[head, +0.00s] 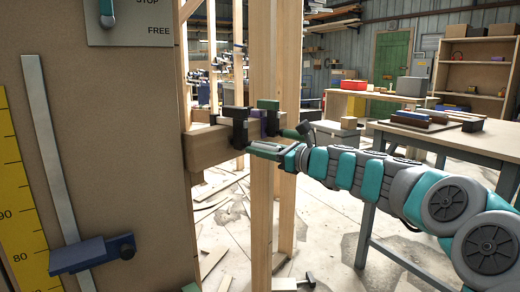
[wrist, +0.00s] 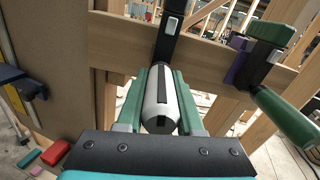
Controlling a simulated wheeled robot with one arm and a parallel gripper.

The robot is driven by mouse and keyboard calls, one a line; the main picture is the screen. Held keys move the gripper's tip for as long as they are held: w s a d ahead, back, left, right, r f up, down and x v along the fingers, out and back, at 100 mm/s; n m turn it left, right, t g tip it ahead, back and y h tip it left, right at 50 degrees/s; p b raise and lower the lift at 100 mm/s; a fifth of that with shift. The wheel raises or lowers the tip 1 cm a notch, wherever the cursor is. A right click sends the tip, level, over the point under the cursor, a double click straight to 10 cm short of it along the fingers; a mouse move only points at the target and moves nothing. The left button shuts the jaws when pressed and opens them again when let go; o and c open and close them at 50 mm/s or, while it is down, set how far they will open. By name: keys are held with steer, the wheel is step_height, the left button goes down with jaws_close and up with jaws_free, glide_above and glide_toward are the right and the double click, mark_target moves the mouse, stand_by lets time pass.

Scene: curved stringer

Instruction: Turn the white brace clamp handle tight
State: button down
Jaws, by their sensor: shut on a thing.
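The white handle (wrist: 158,103), a rounded grip with dark stripes, lies between the two green fingers of my gripper (wrist: 161,98) in the wrist view. My gripper is shut on it, one finger along each side. A black clamp bar (wrist: 170,30) rises beyond the handle, against a horizontal wooden brace (wrist: 120,45). In the head view my gripper (head: 268,150) reaches in from the right to the dark clamp (head: 237,125) on the brace (head: 207,147).
A second clamp with a green handle (wrist: 285,118) and a purple part (wrist: 240,62) sits close on the right. Wooden posts (head: 263,215) stand around the brace. A large brown panel (head: 110,160) fills the left. A workbench (head: 450,140) stands at right.

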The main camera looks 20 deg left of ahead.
steer(key=shift+f+m, duration=0.2)
steer(key=shift+m, duration=0.6)
steer(key=c, duration=0.8)
jaws_free()
steer(key=shift+c, duration=0.2)
steer(key=o, duration=0.3)
steer(key=shift+r, duration=0.1)
steer(key=v, duration=0.8)
steer(key=v, duration=0.9)
